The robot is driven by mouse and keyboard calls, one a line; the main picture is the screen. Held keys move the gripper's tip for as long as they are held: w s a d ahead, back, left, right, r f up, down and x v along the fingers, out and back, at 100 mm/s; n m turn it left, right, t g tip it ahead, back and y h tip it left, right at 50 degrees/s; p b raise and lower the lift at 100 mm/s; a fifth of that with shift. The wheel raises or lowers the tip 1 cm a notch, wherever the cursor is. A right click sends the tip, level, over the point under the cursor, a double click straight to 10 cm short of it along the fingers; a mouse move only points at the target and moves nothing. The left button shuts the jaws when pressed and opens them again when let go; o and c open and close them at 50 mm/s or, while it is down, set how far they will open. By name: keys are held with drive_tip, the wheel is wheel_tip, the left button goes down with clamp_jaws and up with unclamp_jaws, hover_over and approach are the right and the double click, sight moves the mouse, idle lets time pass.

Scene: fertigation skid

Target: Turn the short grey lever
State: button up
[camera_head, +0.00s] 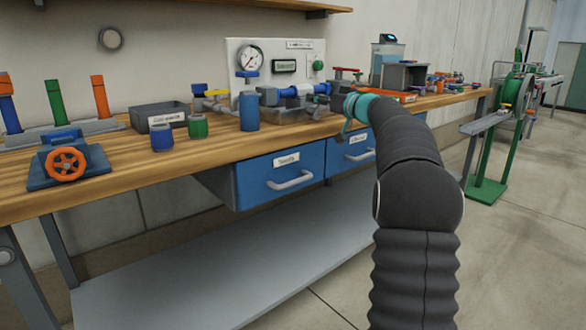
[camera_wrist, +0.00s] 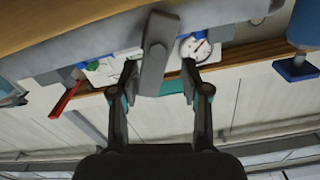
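The short grey lever (camera_wrist: 157,50) shows in the wrist view as a flat grey bar. It stands between the two fingers of my gripper (camera_wrist: 159,70), with a visible gap on each side. The fingers are apart and do not look closed on it. In the head view my gripper (camera_head: 352,112) is at the bench's front edge, beside the pipework with the blue valve body (camera_head: 297,91). I cannot pick out the lever clearly in that view; my gripper and arm cover part of this area.
A gauge (camera_head: 250,57) sits on the panel behind. A red handle (camera_head: 347,70) is close behind my gripper. A blue cylinder (camera_head: 249,111), a grey bin (camera_head: 160,117) and an orange handwheel (camera_head: 66,164) stand to the left. Blue drawers (camera_head: 280,178) are below the bench top.

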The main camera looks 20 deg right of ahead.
drive_tip(key=shift+s+a+r+n+p, duration=0.1)
drive_tip(key=shift+a+n+p, duration=0.15)
drive_tip(key=shift+n, duration=0.35)
drive_tip(key=shift+s+a+r+n+p, duration=0.15)
drive_tip(key=shift+n+p, duration=0.15)
drive_tip(key=shift+n, duration=0.3)
drive_tip(key=b+v, duration=0.4)
drive_tip(key=v, duration=1)
drive_tip(key=s+a+f+g, duration=0.3)
drive_tip(key=s+a+f, duration=0.2)
drive_tip(key=a, duration=0.5)
drive_tip(key=s+a+f+m+g, duration=0.1)
drive_tip(key=s+a+f+g, duration=0.2)
drive_tip(key=a, duration=0.7)
drive_tip(key=shift+s+a+f+g, duration=0.4)
drive_tip(key=shift+s+f, duration=0.6)
drive_tip(key=shift+f, duration=0.5)
